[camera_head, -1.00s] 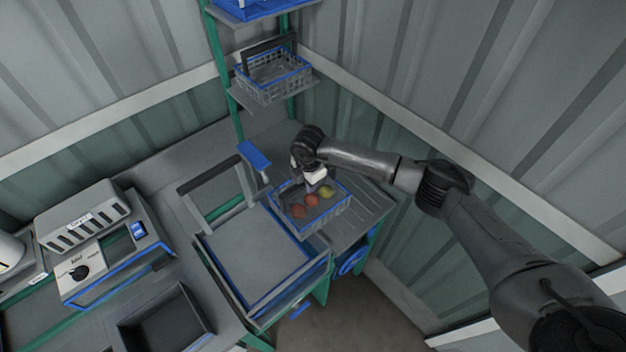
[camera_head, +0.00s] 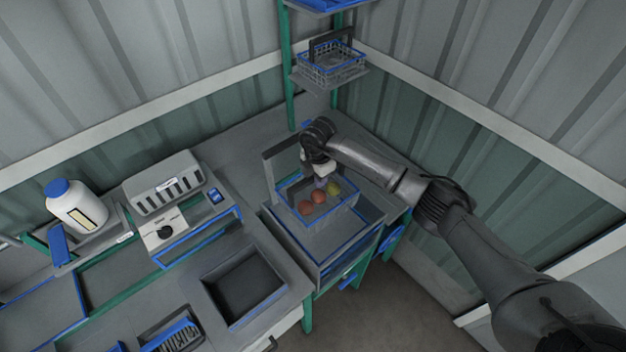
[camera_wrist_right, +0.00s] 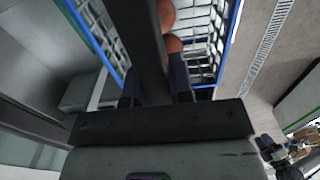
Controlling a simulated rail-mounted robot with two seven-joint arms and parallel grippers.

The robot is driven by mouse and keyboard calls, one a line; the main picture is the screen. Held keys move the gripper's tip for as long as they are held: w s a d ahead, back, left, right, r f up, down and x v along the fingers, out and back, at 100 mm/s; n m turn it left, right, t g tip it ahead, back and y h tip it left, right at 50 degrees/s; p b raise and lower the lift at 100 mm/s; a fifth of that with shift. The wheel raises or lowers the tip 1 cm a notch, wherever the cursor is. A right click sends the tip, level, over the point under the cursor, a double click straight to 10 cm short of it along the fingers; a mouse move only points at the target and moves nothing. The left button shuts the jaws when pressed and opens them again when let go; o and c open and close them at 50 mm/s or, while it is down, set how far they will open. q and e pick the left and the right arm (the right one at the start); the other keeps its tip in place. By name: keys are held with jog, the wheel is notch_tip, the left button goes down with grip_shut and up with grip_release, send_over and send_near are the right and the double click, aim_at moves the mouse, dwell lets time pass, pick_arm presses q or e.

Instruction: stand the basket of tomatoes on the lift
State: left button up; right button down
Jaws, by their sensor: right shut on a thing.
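The basket of tomatoes (camera_head: 343,213) has a blue rim and wire walls, with red and yellow-green tomatoes (camera_head: 318,197) inside. It is over the lift (camera_head: 311,252), a grey platform with blue edging and an upright frame at its back. I cannot tell whether the basket's underside touches the platform. My right gripper (camera_head: 321,178) is above the basket, shut on its dark handle. In the right wrist view the handle (camera_wrist_right: 139,35) passes between the fingers, with the basket wall (camera_wrist_right: 203,45) and red tomatoes (camera_wrist_right: 173,45) beside it. My left gripper is not in view.
A second, empty-looking basket (camera_head: 333,68) stands on a shelf above the back corner. Left of the lift are a dark tray (camera_head: 243,287), a grey device with a dial (camera_head: 166,233) and a white bottle (camera_head: 77,207). A corrugated wall stands close on the right.

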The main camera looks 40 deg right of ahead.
aim_at(319, 195)
jog(key=shift+s+d, duration=0.1)
jog(key=shift+d+f, duration=0.1)
jog(key=shift+d, duration=0.1)
notch_tip(319, 195, down, 5)
jog(key=b, duration=0.4)
jog(key=shift+a, duration=0.1)
jog(key=shift+f+b, duration=0.85)
jog(key=shift+f, duration=0.4)
